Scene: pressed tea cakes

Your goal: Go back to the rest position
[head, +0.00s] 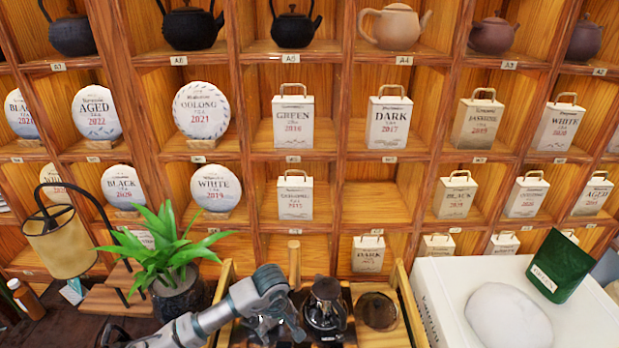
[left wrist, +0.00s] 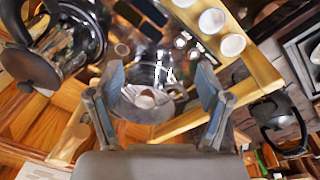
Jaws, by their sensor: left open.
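My left arm reaches in from the bottom left of the head view, over the front edge of a wooden tea tray (head: 407,300). In the left wrist view my left gripper (left wrist: 161,78) has its two grey-blue fingers spread apart, with nothing held between them. A clear glass vessel (left wrist: 150,108) shows below and between the fingers; I cannot tell its distance from them. My right gripper is in neither view.
A dark glass pot (head: 325,308) stands on the tray. A potted plant (head: 168,255) and lamp (head: 60,240) stand left. A white box (head: 455,275) bears a round white cake (head: 508,316) and green bag (head: 560,264). Shelves of tea fill the back. White cups (left wrist: 211,21) show in the wrist view.

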